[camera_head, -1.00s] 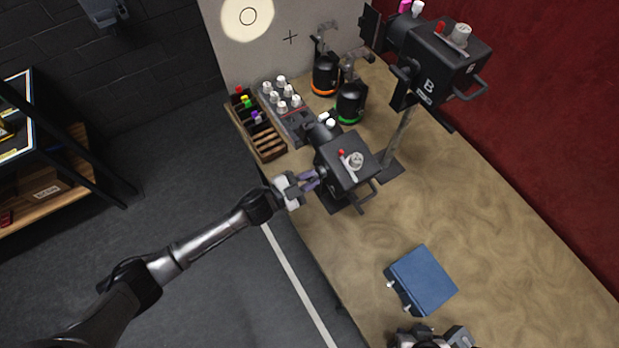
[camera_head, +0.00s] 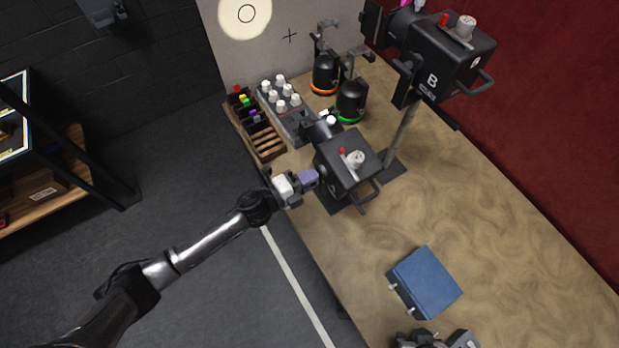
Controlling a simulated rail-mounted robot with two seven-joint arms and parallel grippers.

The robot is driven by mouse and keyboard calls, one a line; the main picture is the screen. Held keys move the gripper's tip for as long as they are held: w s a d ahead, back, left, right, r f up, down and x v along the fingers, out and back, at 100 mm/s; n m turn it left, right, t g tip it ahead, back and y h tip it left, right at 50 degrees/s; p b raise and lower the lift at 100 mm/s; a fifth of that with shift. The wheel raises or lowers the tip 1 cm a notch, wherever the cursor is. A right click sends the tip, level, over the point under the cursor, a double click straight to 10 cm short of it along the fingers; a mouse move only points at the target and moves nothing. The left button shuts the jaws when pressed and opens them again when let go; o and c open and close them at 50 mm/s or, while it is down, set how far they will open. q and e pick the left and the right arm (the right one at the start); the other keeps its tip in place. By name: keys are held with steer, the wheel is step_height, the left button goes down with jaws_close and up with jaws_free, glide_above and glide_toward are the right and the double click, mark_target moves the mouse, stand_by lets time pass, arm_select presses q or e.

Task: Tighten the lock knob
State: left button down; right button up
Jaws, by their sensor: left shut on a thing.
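A small black spotlight (camera_head: 343,162) stands on the near left part of the table, with a white knob and a red switch on its top. My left gripper (camera_head: 312,178) reaches in from the left and has its purple fingers at the spotlight's left side. It is shut on a small part there, probably the lock knob, which the fingers hide. A larger black spotlight marked B (camera_head: 437,75) stands on a pole behind it. My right gripper (camera_head: 436,342) shows only in part at the bottom edge, and its fingers cannot be made out.
A blue case (camera_head: 425,282) lies at the front right. A wooden rack (camera_head: 266,140), a panel of white knobs (camera_head: 290,115) and two black lamps with orange (camera_head: 325,75) and green (camera_head: 350,100) rings stand at the back. The table's middle right is clear.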

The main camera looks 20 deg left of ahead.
arm_select(q)
steer(key=shift+m, duration=0.7)
steer(key=c, duration=1.2)
jaws_free()
steer(key=shift+o, duration=0.2)
steer(key=shift+s+a, duration=0.1)
steer(key=b+v, duration=0.3)
steer(key=v, duration=1)
steer(key=shift+s+a, duration=0.2)
